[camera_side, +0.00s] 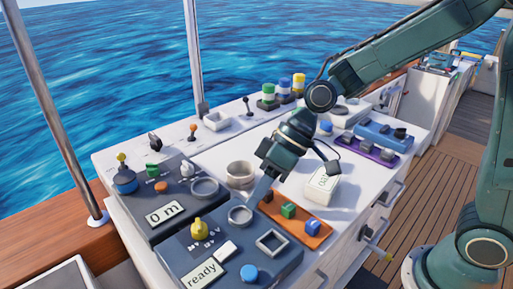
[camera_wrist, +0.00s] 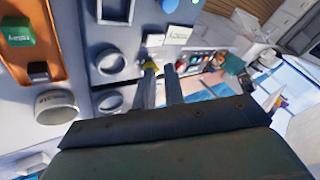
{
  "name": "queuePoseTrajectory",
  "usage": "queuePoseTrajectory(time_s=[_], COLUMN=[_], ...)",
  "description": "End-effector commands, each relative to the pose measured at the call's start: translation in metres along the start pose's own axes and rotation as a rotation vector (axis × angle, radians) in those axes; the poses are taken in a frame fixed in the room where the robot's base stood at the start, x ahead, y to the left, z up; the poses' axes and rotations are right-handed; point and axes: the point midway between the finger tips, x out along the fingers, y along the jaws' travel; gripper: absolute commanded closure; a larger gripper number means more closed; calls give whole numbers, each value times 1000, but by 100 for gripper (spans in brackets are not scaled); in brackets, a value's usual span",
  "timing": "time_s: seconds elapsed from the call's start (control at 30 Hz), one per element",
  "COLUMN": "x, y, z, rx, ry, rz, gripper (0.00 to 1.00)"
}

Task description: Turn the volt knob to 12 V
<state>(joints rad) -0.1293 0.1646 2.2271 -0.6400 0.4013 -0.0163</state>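The volt knob (camera_side: 200,228) is a yellow knob on a dark blue panel (camera_side: 183,262), with small markings beside it that are too small to read surely. A display on that panel reads "ready" (camera_side: 202,275). In the wrist view the yellow knob (camera_wrist: 151,66) shows just beyond the fingertips, partly hidden by one finger. I see no contact with the knob.
An orange tray (camera_side: 318,239) with colored blocks lies right of the panel. A square ring (camera_side: 272,241) and a blue button (camera_side: 249,273) are on the panel. A second panel shows "0 m" (camera_side: 165,214).

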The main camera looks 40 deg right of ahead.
Motion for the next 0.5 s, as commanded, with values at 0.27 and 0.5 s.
queuePoseTrajectory(time_s=[0.27, 0.5], x=[4, 13], y=[5, 12], z=[-12, -43], rx=[37, 165], ry=[-49, -154], rz=[39, 166], gripper=[47, 47])
